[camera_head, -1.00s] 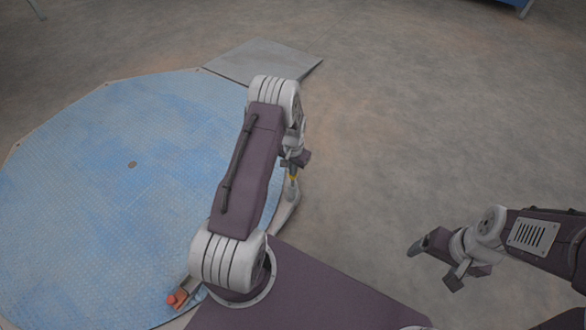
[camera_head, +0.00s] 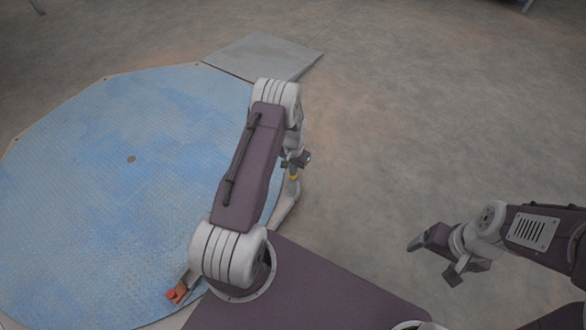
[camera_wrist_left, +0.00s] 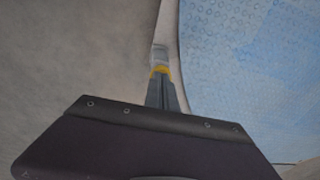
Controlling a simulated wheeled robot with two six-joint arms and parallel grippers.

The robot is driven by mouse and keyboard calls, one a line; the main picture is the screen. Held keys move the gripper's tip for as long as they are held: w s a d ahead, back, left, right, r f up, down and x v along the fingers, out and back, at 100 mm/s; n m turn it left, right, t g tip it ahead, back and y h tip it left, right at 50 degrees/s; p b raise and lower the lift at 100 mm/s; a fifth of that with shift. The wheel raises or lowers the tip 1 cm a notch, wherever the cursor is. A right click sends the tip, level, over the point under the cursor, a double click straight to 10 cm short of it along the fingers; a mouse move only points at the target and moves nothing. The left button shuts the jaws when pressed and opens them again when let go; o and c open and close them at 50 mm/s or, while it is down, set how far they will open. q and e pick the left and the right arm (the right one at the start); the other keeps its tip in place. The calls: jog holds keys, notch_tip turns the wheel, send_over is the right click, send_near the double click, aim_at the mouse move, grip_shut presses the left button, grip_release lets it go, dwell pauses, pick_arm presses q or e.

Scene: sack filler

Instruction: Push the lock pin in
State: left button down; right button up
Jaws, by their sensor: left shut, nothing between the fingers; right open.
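The lock pin (camera_wrist_left: 160,56) shows in the left wrist view as a short grey cylinder with a yellow band, beside the rim of the blue round platform (camera_wrist_left: 250,60). In the head view its yellow band (camera_head: 294,178) shows small just below my left gripper (camera_head: 293,170). The left fingers (camera_wrist_left: 160,80) are shut with nothing between them, and their tips meet the yellow band in the picture; I cannot tell whether they touch it. How deep the pin sits is not clear. My right gripper (camera_head: 432,258) is open and empty above the bare floor.
The blue platform (camera_head: 90,200) fills the left of the head view, with a grey ramp plate (camera_head: 262,57) at its far edge. A red block (camera_head: 175,293) sits at its near rim. The floor (camera_head: 450,130) to the right is clear.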

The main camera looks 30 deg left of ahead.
pick_arm(q)
notch_tip(320, 180, up, 14)
jog(key=p, duration=0.8)
jog(key=shift+s+d+p, duration=0.2)
jog(key=shift+s+p, duration=0.05)
jog(key=shift+p, duration=0.05)
jog(key=shift+d, duration=0.1)
